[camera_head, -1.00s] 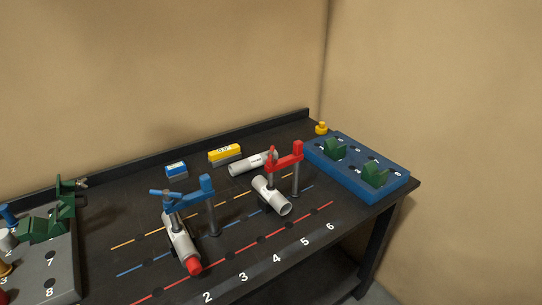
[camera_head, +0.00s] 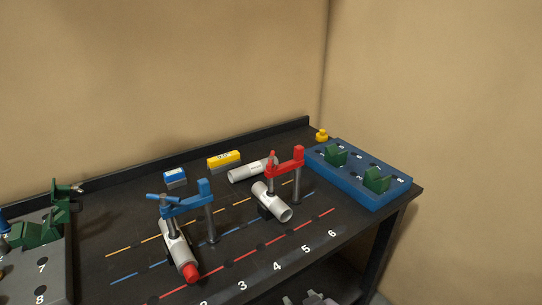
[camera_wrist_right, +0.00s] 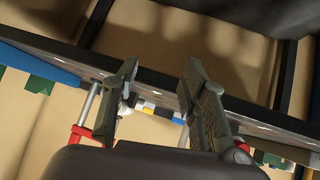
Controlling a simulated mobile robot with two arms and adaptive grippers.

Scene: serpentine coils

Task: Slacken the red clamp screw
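The red clamp (camera_head: 286,162) stands at the right part of the dark bench, its arm reaching left from a grey post. Its upright red screw (camera_head: 272,160) is over a white pipe piece (camera_head: 271,202); whether the screw presses on it I cannot tell. A red part, probably of this clamp, shows in the right wrist view (camera_wrist_right: 80,133). My right gripper (camera_head: 311,298) is at the bottom of the head view, below the bench's front edge and away from the clamp. In the wrist view its fingers (camera_wrist_right: 160,72) are apart and empty. My left gripper is out of view.
A blue clamp (camera_head: 187,203) stands over a red-ended white pipe (camera_head: 178,250) to the left. A blue board (camera_head: 390,192) with green blocks is at right. Behind are another white pipe (camera_head: 250,170), a yellow-topped block (camera_head: 224,160) and a blue-topped block (camera_head: 175,176).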

